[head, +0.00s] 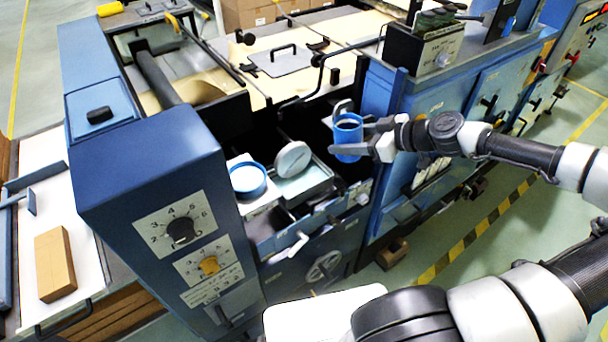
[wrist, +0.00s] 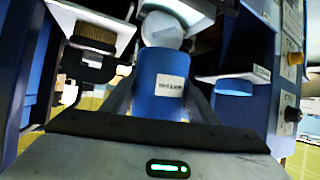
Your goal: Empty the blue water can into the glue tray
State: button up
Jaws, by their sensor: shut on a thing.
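The blue water can (head: 348,138) is a small upright cylinder with an open, dark top and a handle at its back. My gripper (head: 362,140) is shut on it from the right and holds it in the air. In the wrist view the can (wrist: 160,88) stands between my fingers, with a small white label facing me. A shallow metal tray (head: 309,185), which looks like the glue tray, is left of and below the can. A round grey-white disc (head: 293,158) stands at its back edge and partly hides it. The can's contents are not clear.
A round blue-rimmed vessel (head: 248,180) sits on a white ledge left of the tray. The blue control column (head: 150,190) with dials rises farther left. A blue machine cabinet (head: 430,100) stands close behind my gripper. A dark gap lies below the can.

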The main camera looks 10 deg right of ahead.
jog(key=shift+s+d+f+t+y+b, duration=0.2)
jog(key=shift+f+t+y+b, duration=0.3)
jog(key=shift+b, duration=0.45)
jog(key=shift+r+p, duration=1.15)
jog(key=shift+r, duration=1.1)
jog(key=s+a+f+n+g+y, duration=0.1)
jog(key=a+f, duration=0.1)
jog(key=a, duration=0.3)
jog(key=s+a+f, duration=0.1)
jog(key=a+f, duration=0.1)
jog(key=a, duration=0.4)
jog(key=shift+s+n+g+y, duration=0.35)
jog(key=shift+n+g+y, duration=0.05)
